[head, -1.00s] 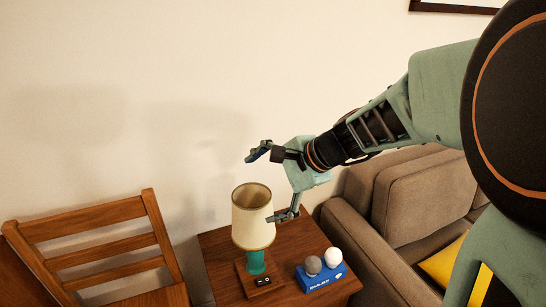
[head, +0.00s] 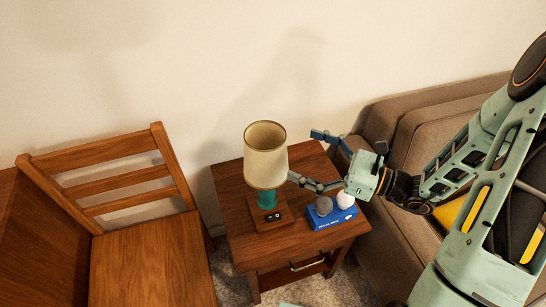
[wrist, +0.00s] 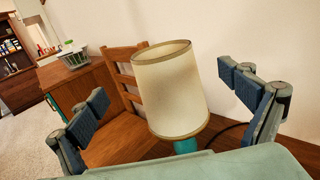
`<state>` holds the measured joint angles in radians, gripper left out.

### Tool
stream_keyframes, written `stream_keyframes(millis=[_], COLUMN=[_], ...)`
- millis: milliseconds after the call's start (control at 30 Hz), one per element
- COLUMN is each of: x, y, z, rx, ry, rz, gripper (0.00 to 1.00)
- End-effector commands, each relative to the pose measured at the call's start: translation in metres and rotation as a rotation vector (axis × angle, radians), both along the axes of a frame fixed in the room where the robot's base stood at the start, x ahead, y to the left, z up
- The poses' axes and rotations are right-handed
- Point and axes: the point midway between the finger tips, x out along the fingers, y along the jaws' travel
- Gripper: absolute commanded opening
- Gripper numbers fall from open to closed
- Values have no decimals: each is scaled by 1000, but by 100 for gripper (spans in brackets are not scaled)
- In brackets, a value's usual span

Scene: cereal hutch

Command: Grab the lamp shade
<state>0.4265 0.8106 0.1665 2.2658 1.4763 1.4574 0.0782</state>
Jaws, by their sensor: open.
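The cream lamp shade (head: 265,158) sits upright on a teal lamp base (head: 267,199) with a wooden foot, on the side table. My gripper (head: 308,159) is open and empty just to the right of the shade in the head view, its fingers pointing toward it. In the wrist view the lamp shade (wrist: 171,90) stands ahead, between the spread fingers of my gripper (wrist: 165,105). A gap shows on each side of the shade there. The nearer finger comes close to the shade's right edge in the head view; I cannot tell whether it touches.
The wooden side table (head: 233,190) also holds a blue box (head: 330,215) with a grey ball and a white ball, below my gripper. A wooden chair (head: 150,260) stands to the left. A brown sofa (head: 385,130) stands to the right. The wall is close behind.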

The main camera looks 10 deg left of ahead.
Motion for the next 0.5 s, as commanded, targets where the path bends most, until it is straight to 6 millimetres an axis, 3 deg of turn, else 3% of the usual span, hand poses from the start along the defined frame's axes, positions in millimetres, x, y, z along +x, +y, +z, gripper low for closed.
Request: stream_keyframes(millis=[300,500], x=[12,16], y=[43,57], z=[-3,-2], rx=[2,2], ry=[5,4], rz=[-8,-8], gripper=[96,96])
